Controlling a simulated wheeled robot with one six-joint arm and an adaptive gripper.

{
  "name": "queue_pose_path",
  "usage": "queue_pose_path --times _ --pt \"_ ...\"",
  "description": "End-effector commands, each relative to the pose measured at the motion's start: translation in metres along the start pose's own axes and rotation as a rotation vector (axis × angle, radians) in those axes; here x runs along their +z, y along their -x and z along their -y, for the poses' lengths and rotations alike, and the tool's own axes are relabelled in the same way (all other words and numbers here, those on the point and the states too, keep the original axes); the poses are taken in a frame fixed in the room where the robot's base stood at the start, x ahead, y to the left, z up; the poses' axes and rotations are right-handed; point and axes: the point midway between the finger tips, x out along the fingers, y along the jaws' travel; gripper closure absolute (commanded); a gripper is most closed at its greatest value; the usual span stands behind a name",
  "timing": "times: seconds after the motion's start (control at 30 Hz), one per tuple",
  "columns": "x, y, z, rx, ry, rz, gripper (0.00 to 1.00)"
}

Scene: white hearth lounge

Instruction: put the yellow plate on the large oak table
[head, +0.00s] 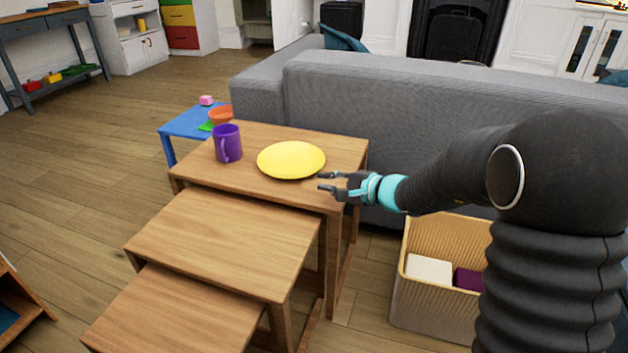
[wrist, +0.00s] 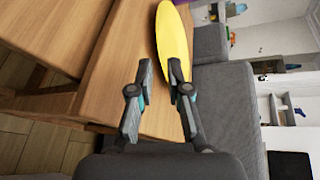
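The yellow plate (head: 291,159) lies flat on the top of the tallest wooden nesting table (head: 345,149), near its right side. A purple mug (head: 227,143) stands to its left on the same top. My gripper (head: 322,181) is just to the right of the plate, over the table's right edge, with its fingers apart and nothing between them. In the wrist view, my gripper (wrist: 159,75) also shows open, and the near end of the plate (wrist: 172,40) lies just past the fingertips. I cannot tell whether a finger touches the plate.
Two lower nesting tables (head: 225,240) step down in front. A grey sofa (head: 400,110) stands behind. A ribbed bin (head: 420,309) with a white and a purple item is below my arm. A blue table (head: 182,122) holds a bowl and small things. Floor at left is clear.

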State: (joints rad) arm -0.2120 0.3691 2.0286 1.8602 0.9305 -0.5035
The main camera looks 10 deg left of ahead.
Motion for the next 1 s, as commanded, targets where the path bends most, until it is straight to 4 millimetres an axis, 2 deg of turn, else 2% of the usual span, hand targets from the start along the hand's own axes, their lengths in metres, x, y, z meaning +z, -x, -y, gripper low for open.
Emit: queue_pose_path --times 0.13,0.37,0.53,0.67,0.77,1.0 --pt "0.0 0.011 0.0 0.0 0.0 0.0 0.83" --pt "0.001 0.014 0.0 0.001 0.001 0.001 0.83" --pt "0.017 0.03 0.004 0.038 0.052 0.019 0.83" --pt "0.048 0.064 0.004 0.128 0.157 0.049 0.83" --pt "0.073 0.098 -0.003 0.22 0.255 0.063 0.83" --pt "0.116 0.181 -0.034 0.464 0.481 0.04 0.83"
